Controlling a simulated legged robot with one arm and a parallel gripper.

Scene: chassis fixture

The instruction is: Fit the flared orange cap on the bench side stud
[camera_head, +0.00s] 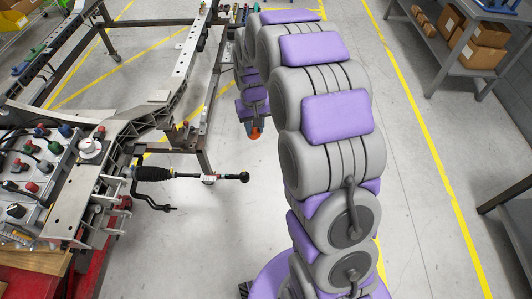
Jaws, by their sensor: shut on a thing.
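My gripper (252,124) hangs fingers-down beyond the rod end, left of my arm's large grey and purple links. It is shut on the flared orange cap (255,133), of which only a small orange part shows below the fingers. The cap is small here, so its flare cannot be made out. A steering rod with a black boot (154,173) reaches right from the chassis to a black end (244,177), below the cap in the picture. I cannot tell which fitting is the bench side stud.
The metal chassis frame (158,113) fills the left. Shelving with cardboard boxes (487,57) stands at upper right. The floor right of my arm is clear.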

